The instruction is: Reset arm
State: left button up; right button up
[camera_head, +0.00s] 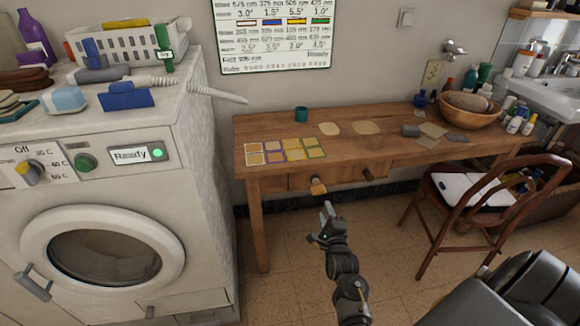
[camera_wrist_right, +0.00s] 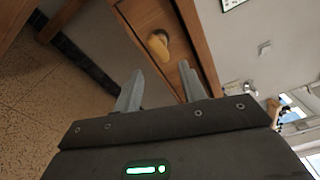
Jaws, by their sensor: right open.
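My right gripper (camera_head: 325,218) is raised in front of the wooden table, below its drawers. In the right wrist view its two fingers (camera_wrist_right: 162,88) stand apart with nothing between them. Beyond the fingers is a closed-looking drawer (camera_wrist_right: 150,22) with a pale wooden knob (camera_wrist_right: 158,46). The same knob (camera_head: 318,187) shows just above the gripper in the head view, with a gap between them. My left gripper is in neither view.
A white washing machine (camera_head: 190,190) stands at the left, with a basket (camera_head: 130,45) and bottles on top. The wooden table (camera_head: 400,150) carries coloured cards, a teal cup (camera_head: 301,114) and a wooden bowl (camera_head: 468,112). A chair (camera_head: 432,207) stands at the right. Tiled floor (camera_head: 285,285) lies open below.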

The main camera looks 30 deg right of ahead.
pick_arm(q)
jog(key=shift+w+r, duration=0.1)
